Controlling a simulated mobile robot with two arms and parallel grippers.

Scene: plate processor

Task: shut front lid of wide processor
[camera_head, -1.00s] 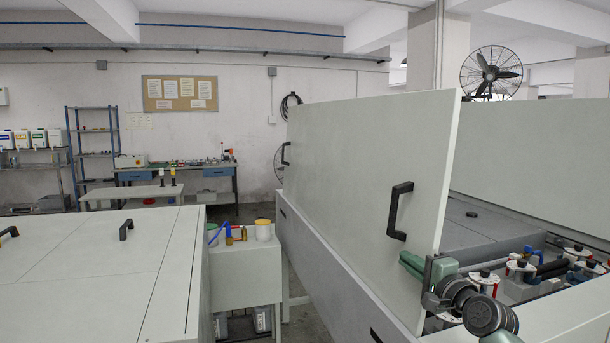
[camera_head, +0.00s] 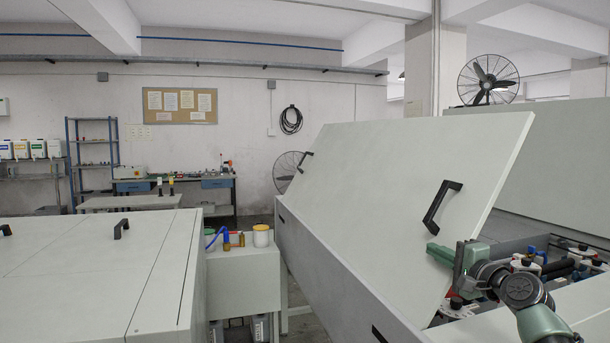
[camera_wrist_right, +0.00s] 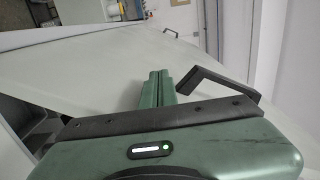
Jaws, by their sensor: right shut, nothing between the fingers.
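The front lid (camera_head: 400,180) of the wide processor is a large pale grey panel, standing open and tilted rightward over the machine's open interior. A black handle (camera_head: 441,206) is on its visible face near the right edge; another handle (camera_head: 305,161) is at the far end. My right gripper (camera_head: 432,250) has its green fingers shut and empty, over the lid's outer face just below the near handle. In the right wrist view, the closed fingers (camera_wrist_right: 158,80) lie over the pale panel, left of the handle (camera_wrist_right: 213,82). Contact with the lid cannot be told. My left gripper is out of view.
The processor's interior at right holds several red-and-white fittings (camera_head: 463,308) near my right arm. Another raised pale panel (camera_head: 560,160) stands behind. A lower grey machine (camera_head: 90,270) is at left, with a small side cabinet (camera_head: 243,276) carrying bottles between.

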